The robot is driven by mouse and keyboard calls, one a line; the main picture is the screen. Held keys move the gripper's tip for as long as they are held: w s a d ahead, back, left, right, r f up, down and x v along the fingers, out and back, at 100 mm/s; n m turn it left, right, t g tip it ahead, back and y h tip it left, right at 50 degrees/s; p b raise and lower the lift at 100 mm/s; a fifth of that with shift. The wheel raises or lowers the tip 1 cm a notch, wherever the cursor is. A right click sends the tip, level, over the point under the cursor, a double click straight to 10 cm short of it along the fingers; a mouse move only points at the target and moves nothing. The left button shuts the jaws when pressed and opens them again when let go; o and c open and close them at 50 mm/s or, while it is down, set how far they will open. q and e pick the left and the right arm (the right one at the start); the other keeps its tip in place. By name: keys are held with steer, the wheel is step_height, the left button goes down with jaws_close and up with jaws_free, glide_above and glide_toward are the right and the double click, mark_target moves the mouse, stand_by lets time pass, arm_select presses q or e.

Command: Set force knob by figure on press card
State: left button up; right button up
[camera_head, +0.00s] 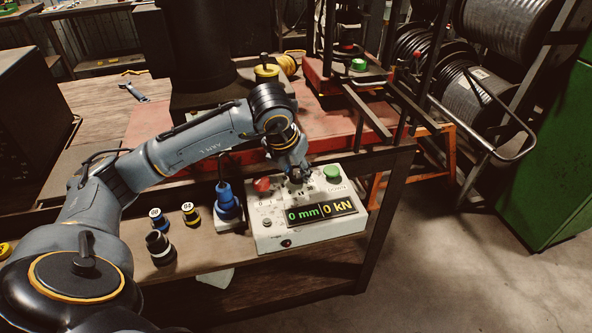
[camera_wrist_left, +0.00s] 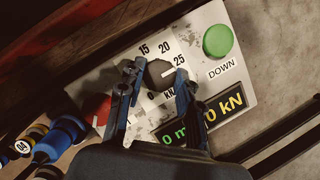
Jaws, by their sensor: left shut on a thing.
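The white control box (camera_head: 268,238) sits at the bench's right end. Its display (camera_head: 322,213) reads "0 mm" in green and "0 kN" in yellow. My left gripper (camera_head: 297,180) reaches down onto the box's upper middle. In the left wrist view its fingers stand on either side of the dark force knob (camera_wrist_left: 158,75), shut on it. Around the knob is a kN scale with 0, 15, 20 and 25 visible; the fingers hide part of it. A light mark on the knob's right side points roughly toward 25. I cannot make out a press card. My right gripper is out of view.
On the box, a red button (camera_head: 262,185) is left of the gripper and a green DOWN button (camera_head: 332,172) right. A blue plug (camera_head: 227,203) and several small cylinders (camera_head: 190,213) stand to the left. The press (camera_head: 352,78) stands behind. Floor lies clear at right.

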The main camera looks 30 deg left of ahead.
arm_select(q)
steer(key=shift+s+f, duration=0.1)
steer(key=o, duration=1.1)
steer(key=shift+o, duration=0.2)
steer(key=shift+r, duration=0.3)
steer(key=v, duration=1.1)
steer(key=shift+r, duration=0.25)
